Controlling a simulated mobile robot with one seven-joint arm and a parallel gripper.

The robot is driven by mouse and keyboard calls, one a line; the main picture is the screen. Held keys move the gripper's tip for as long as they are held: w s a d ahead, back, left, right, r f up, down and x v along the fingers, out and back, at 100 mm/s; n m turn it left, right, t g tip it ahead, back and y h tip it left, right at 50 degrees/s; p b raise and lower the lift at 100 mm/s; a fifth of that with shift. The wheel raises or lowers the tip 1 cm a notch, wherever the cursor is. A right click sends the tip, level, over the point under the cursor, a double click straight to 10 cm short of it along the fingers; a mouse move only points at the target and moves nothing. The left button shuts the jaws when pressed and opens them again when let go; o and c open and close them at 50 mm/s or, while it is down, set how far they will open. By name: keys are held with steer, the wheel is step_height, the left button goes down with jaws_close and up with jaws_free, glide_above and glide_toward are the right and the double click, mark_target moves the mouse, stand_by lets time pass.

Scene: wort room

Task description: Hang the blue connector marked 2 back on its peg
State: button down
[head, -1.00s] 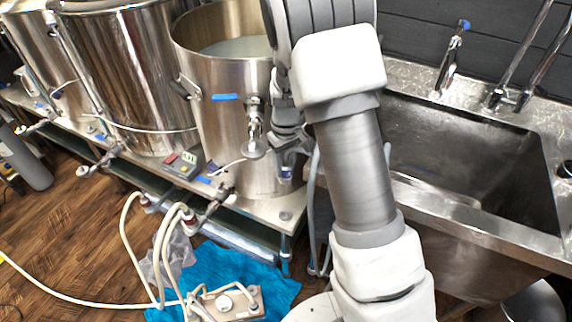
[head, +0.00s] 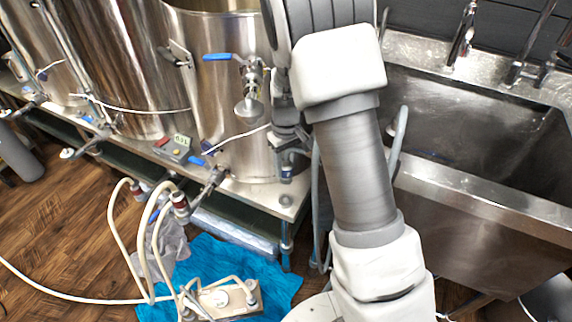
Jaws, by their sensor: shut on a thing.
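My gripper (head: 286,150) is seen from behind, partly covered by my own arm, in front of the right-hand steel kettle (head: 216,52). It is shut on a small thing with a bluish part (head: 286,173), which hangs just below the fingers. This looks like the blue connector, but it is too small to read a 2 on it. It shows above the corner of the kettle stand (head: 262,198). I cannot make out a peg in this view; my arm hides part of the area behind it.
A kettle valve with a blue handle (head: 217,57) juts out left of my gripper. A steel sink (head: 470,210) stands at the right. A pump (head: 222,298) with pale hoses (head: 118,225) rests on a blue cloth (head: 268,285) on the wooden floor.

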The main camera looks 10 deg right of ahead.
steer(key=shift+f+b, duration=2.65)
steer(key=shift+f, duration=1)
steer(key=shift+f+b, duration=0.75)
steer(key=shift+f, duration=0.6)
steer(key=shift+c, duration=1.6)
jaws_free()
step_height(320, 180, up, 18)
steer(key=p, duration=0.6)
steer(key=shift+f, duration=0.25)
